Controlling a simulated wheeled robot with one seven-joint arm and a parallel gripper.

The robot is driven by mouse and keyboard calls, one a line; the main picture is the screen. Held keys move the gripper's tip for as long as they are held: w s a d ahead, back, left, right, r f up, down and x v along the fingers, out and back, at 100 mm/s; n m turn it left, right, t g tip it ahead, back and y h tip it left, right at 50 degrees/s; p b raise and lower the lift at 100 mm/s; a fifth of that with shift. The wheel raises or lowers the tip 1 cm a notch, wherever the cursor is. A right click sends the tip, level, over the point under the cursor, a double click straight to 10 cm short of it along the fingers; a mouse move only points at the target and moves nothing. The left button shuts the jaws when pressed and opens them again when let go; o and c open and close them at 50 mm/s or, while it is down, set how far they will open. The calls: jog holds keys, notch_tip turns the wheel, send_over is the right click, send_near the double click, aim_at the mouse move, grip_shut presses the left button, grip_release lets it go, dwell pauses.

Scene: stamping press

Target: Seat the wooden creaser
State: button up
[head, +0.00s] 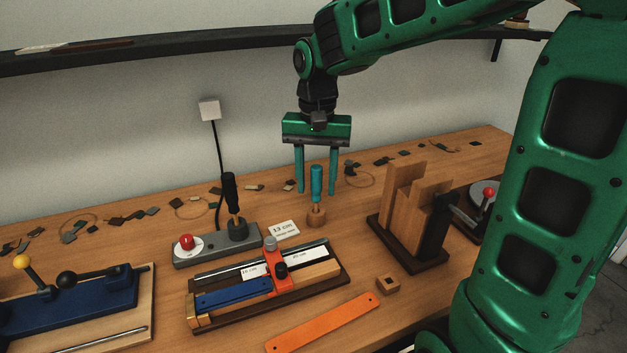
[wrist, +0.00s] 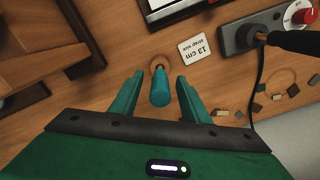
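A tool with a teal handle (head: 317,182) stands upright in a small round wooden holder (head: 316,217); I take it for the creaser, though its wooden part is barely visible. My gripper (head: 316,192) points down, its two teal fingers apart, with nothing held. In the head view the handle shows between the fingers. No contact is visible. A small wooden block with a dark hole (head: 388,285) sits on the bench front.
A grey unit (head: 205,250) with a red button holds a black-handled tool. A strap jig (head: 320,282) with a blue bar and orange slider lies in front. A wooden slotted stand (head: 410,255) is at right. An orange strap (head: 322,323) lies at the front.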

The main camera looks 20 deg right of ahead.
notch_tip(320, 180, up, 10)
jog(key=shift+w+r, duration=0.1)
jog(key=shift+r, duration=0.25)
dwell(0.4)
dwell(0.4)
